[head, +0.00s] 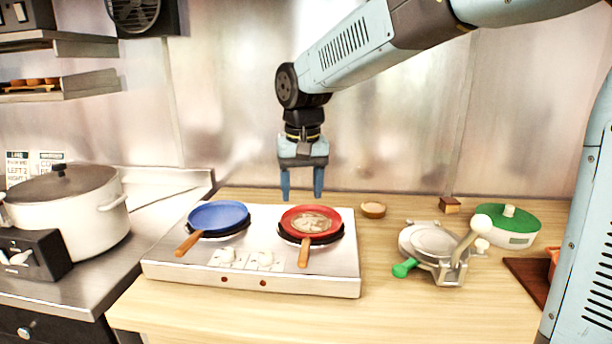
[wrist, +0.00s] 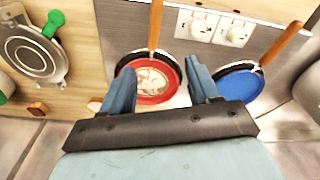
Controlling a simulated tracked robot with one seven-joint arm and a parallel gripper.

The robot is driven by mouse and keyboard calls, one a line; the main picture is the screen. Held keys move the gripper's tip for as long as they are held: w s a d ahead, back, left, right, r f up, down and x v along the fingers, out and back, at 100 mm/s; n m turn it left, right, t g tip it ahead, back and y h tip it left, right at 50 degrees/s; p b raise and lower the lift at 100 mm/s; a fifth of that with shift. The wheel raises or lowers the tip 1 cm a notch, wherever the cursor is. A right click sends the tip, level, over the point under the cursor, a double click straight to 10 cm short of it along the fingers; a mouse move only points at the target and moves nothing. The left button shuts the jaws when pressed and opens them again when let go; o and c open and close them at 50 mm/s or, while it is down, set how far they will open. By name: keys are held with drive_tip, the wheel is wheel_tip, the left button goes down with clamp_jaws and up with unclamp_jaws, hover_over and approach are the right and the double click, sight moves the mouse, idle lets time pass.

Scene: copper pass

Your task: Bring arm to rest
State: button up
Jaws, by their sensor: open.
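My gripper (head: 302,192) hangs down above the back of the hot plate, open, with nothing between its blue fingers. It also shows in the wrist view (wrist: 165,95), with the red pan beyond the fingers. My arm reaches in from the upper right in the head view. The red pan (head: 311,218) sits on the right burner with something pale and brownish in it. The blue pan (head: 218,216) sits on the left burner and looks empty. Both handles point to the front. My gripper is apart from both pans.
The two-burner hot plate (head: 250,283) stands on the wooden counter (head: 400,315). A tortilla press (head: 435,245) with a green handle and a green-lidded container (head: 508,225) stand to the right. A large lidded pot (head: 70,212) is at left.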

drive_tip(key=s+d+r+m+t, duration=0.1)
drive_tip(key=s+d, duration=0.3)
drive_tip(key=d, duration=0.4)
drive_tip(key=s+d+r+t, duration=0.1)
drive_tip(key=s+d+r, duration=0.15)
drive_tip(key=d, duration=0.55)
drive_tip(key=s+d+f+m+t, duration=0.1)
drive_tip(key=s+d+f+t, duration=0.1)
drive_tip(key=s+d, duration=0.8)
drive_tip(key=shift+s+f+m+t, duration=0.3)
drive_tip(key=shift+s+f+m, duration=0.15)
drive_tip(key=shift+f, duration=0.3)
drive_tip(key=shift+d, duration=0.15)
